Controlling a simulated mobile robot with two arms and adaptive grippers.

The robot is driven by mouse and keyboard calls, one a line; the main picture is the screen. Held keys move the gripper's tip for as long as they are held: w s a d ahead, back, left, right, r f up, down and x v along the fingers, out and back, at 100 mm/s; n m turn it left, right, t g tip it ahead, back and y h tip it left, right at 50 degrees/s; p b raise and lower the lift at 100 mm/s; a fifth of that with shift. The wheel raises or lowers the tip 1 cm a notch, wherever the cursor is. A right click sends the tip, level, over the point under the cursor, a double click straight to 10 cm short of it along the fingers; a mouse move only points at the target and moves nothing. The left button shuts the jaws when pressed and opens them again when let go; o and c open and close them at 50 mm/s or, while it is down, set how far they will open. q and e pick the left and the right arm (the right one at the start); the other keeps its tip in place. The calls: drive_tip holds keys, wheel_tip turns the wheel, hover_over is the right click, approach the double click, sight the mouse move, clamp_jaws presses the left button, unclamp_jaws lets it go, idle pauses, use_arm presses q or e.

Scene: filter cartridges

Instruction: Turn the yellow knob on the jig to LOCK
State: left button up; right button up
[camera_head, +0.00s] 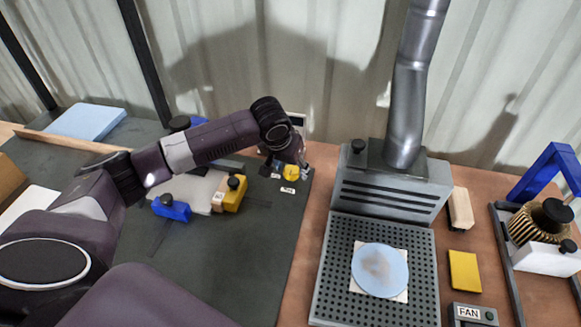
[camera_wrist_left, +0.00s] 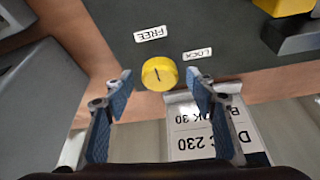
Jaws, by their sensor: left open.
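The yellow knob (camera_head: 291,173) sits on the dark green jig board near its right edge, under my left gripper (camera_head: 292,165). In the left wrist view the round knob (camera_wrist_left: 159,75) has a short dark line on its face, but I cannot tell for sure which label it points to. The FREE label (camera_wrist_left: 150,34) and the LOCK label (camera_wrist_left: 197,54) lie beside it. My left gripper (camera_wrist_left: 161,90) is open, with one blue-padded finger on each side of the knob and visible gaps between. My right gripper is not in view.
A yellow block clamp (camera_head: 232,196) and a blue one (camera_head: 171,209) stand left of the knob. A white printed sign (camera_wrist_left: 205,127) is close by the fingers. To the right stand a grey fume unit (camera_head: 390,185) with a perforated plate and a FAN box (camera_head: 472,314).

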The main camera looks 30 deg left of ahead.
use_arm(q)
drive_tip(key=shift+c, duration=0.4)
drive_tip(key=c, duration=1)
drive_tip(key=shift+c, duration=0.2)
